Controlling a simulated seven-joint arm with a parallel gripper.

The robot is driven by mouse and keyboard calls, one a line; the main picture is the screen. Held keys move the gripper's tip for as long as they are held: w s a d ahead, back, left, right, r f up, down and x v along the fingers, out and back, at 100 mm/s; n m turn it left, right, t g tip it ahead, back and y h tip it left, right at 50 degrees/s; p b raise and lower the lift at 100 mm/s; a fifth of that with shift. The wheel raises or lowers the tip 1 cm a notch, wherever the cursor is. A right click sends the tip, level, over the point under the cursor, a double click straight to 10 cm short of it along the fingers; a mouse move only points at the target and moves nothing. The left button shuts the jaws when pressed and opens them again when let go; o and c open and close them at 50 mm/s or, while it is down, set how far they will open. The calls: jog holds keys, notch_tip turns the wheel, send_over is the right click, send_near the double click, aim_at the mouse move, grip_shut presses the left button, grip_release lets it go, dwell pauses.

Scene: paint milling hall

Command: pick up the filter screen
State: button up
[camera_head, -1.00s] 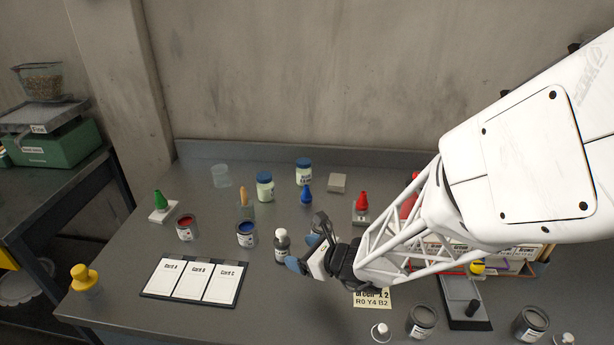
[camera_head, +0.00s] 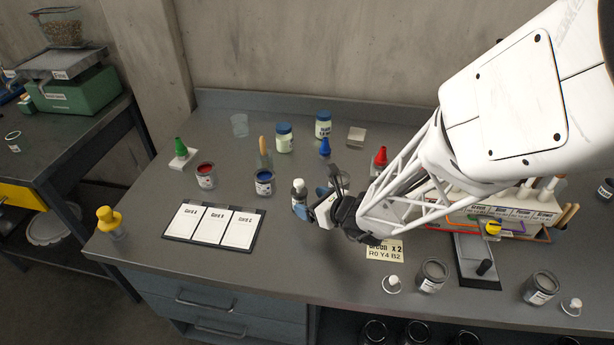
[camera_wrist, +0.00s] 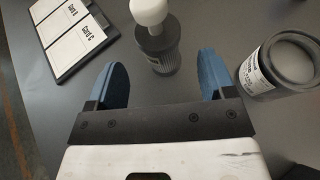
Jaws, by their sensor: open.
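I cannot make out a thing that is clearly the filter screen; a small pale square block (camera_head: 356,136) lies at the back of the bench, too small to identify. My gripper (camera_head: 315,205) is low over the middle of the bench. In the wrist view its two blue fingers (camera_wrist: 160,80) are spread apart with nothing held. A dark ribbed bottle with a white cap (camera_wrist: 160,50) stands just beyond and between the fingertips. The same bottle (camera_head: 299,190) shows beside my gripper in the head view. My arm hides part of the bench to the right.
An open can (camera_wrist: 283,68) stands close to the right finger. Red (camera_head: 205,176) and blue (camera_head: 264,183) paint cans and a card board (camera_head: 213,225) are to the left. Blue-lidded jars (camera_head: 284,140) stand behind. More cans (camera_head: 431,275) and a rack (camera_head: 500,222) are right.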

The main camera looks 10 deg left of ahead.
aim_at(306, 200)
dwell(0.3)
jog(key=shift+x, duration=2.6)
jog(key=c, duration=1.1)
jog(key=shift+r, duration=0.1)
jog(key=shift+r, duration=4.95)
